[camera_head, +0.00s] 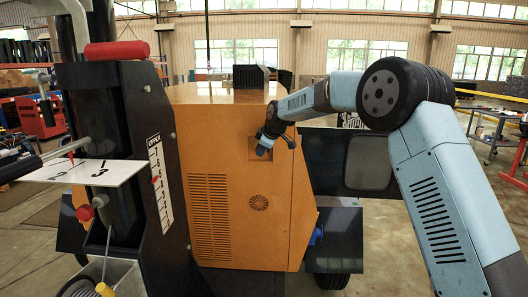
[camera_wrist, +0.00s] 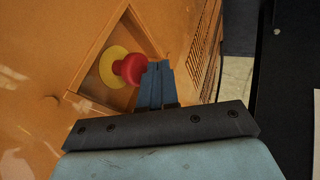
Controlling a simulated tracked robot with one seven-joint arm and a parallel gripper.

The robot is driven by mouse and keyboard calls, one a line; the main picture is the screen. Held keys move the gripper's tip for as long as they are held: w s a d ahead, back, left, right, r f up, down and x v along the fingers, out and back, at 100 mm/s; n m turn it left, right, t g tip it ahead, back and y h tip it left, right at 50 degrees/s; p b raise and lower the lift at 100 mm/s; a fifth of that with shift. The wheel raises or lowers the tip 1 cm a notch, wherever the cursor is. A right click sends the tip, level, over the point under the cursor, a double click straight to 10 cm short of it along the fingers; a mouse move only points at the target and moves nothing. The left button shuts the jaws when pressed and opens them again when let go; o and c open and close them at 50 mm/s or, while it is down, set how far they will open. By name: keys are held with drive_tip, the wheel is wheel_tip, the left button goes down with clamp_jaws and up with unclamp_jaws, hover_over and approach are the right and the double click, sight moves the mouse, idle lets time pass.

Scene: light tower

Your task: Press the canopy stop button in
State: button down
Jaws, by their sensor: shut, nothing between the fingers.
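The canopy stop button is a red mushroom knob (camera_wrist: 131,69) on a yellow round plate (camera_wrist: 112,71).
A dark mast (camera_head: 140,150) with a white numbered scale (camera_head: 160,185) stands left of the canopy. A white numbered plate (camera_head: 95,172) juts out from it. A red cylinder (camera_head: 117,51) is above. Vent slots mark the canopy face. Open floor shows at the right.

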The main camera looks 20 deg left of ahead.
drive_tip(key=shift+w+a, duration=0.15)
drive_tip(key=shift+w, duration=0.45)
